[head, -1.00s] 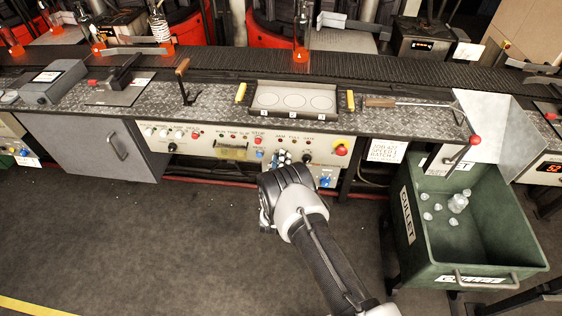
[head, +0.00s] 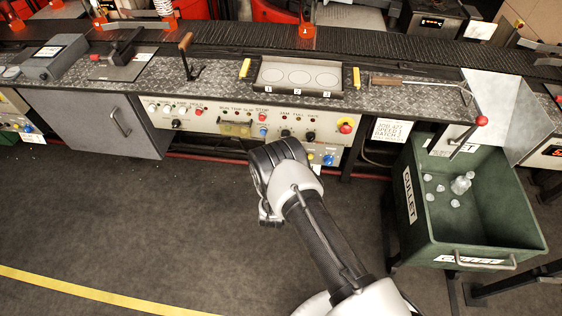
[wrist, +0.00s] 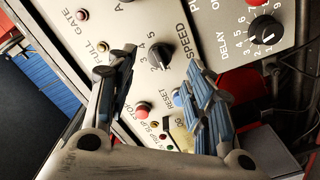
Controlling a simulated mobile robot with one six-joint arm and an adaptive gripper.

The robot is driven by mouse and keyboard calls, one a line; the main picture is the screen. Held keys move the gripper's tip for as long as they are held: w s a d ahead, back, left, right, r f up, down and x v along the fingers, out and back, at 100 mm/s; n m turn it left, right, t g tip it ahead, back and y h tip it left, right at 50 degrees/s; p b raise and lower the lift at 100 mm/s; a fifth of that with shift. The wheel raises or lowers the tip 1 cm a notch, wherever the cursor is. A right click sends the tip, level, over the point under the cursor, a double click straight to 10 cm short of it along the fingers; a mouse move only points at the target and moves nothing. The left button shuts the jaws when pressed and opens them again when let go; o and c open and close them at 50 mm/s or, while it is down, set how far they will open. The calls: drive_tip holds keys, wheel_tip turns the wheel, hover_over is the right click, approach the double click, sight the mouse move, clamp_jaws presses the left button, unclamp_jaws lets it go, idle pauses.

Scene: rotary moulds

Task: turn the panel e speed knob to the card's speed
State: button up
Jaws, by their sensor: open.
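The speed knob (wrist: 160,54) is black and round, with numbers around it and the word SPEED beside it, in the wrist view. Which number it points to is too small to tell. My gripper (wrist: 158,66) is open, its two fingers apart on either side of the knob's place in the picture; no contact shows. In the head view my wrist (head: 277,160) is in front of the panel (head: 215,116), and the fingers are hidden or unclear. The card (head: 392,130) hangs right of the panel and seems to read speed 1.
In the wrist view a red stop button (wrist: 143,108) and a black delay knob (wrist: 266,29) are near the speed knob. A green cullet bin (head: 415,215) stands at the right. A mould tray (head: 300,76) is on the bench above. The floor at left is clear.

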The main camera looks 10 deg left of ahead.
drive_tip(key=s, duration=0.6)
drive_tip(key=shift+s, duration=0.25)
drive_tip(key=shift+a, duration=0.1)
drive_tip(key=w+r+m+g, duration=0.2)
drive_tip(key=w+r, duration=0.4)
drive_tip(key=r, duration=0.2)
drive_tip(key=s+d+r+m+g+y, duration=0.1)
drive_tip(key=d+r+m+g, duration=0.1)
drive_tip(key=r, duration=0.7)
drive_tip(key=d+r+m+g+y, duration=0.1)
drive_tip(key=d+r+m+g, duration=0.15)
drive_tip(key=r, duration=0.75)
drive_tip(key=s+d+r+g, duration=0.2)
drive_tip(key=s+d+r, duration=0.2)
drive_tip(key=s+r, duration=0.4)
drive_tip(key=s+d+m+g, duration=0.1)
drive_tip(key=s+d, duration=0.2)
drive_tip(key=s, duration=0.7)
drive_tip(key=s+d+r+m+g+h, duration=0.1)
drive_tip(key=s+d, duration=0.3)
drive_tip(key=s, duration=0.5)
drive_tip(key=s+d+m+g, duration=0.1)
drive_tip(key=s+d+g, duration=0.2)
drive_tip(key=s, duration=0.7)
drive_tip(key=shift+s+d+r, duration=0.3)
drive_tip(key=shift+d, duration=0.45)
